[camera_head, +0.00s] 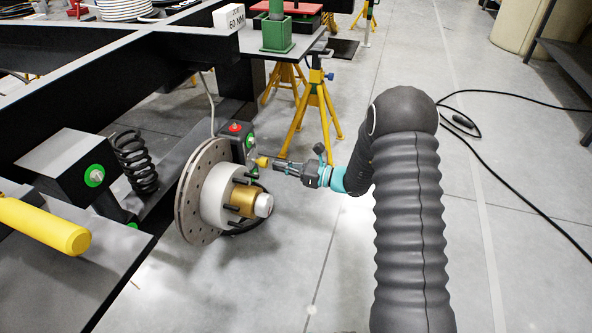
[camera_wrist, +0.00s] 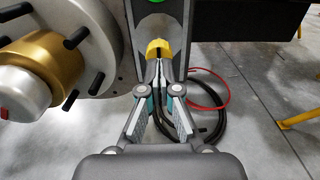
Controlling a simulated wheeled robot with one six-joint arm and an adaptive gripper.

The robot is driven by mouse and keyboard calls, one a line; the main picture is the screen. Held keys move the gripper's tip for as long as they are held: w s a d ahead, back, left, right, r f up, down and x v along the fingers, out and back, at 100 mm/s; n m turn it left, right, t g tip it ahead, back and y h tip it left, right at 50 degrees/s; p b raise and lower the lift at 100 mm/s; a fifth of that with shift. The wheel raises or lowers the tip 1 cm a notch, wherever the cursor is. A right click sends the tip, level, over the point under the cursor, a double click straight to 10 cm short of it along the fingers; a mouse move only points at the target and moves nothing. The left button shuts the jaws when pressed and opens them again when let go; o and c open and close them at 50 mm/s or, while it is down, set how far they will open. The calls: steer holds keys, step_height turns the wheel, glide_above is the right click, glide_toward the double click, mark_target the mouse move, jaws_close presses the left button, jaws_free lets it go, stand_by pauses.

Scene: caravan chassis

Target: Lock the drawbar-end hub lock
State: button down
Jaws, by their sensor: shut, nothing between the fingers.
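The hub (camera_head: 222,197), with its drilled brake disc, gold collar and studs, sits on the axle end left of my gripper. Beside it is a dark upright housing (camera_head: 239,141) with a red button and a green-ringed fitting. A yellow knob (camera_head: 262,162) sticks out low on this housing; it also shows in the wrist view (camera_wrist: 158,48), in a grey recess. My gripper (camera_head: 279,165) is shut and empty, its fingertips (camera_wrist: 160,70) right at the near end of the knob. I cannot tell whether they touch it. The fingertips partly hide the knob's lower end.
A black cable (camera_wrist: 205,110) and a red one (camera_wrist: 215,95) loop below the housing. A coil spring (camera_head: 136,162) and a yellow bar (camera_head: 45,225) are at the left. A yellow stand (camera_head: 300,110) is behind. The floor at right is mostly clear except for a black cable.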

mark_target(267, 163)
steer(key=shift+x, duration=0.8)
steer(key=shift+x, duration=0.95)
steer(key=v, duration=1.4)
steer(key=shift+d, duration=0.1)
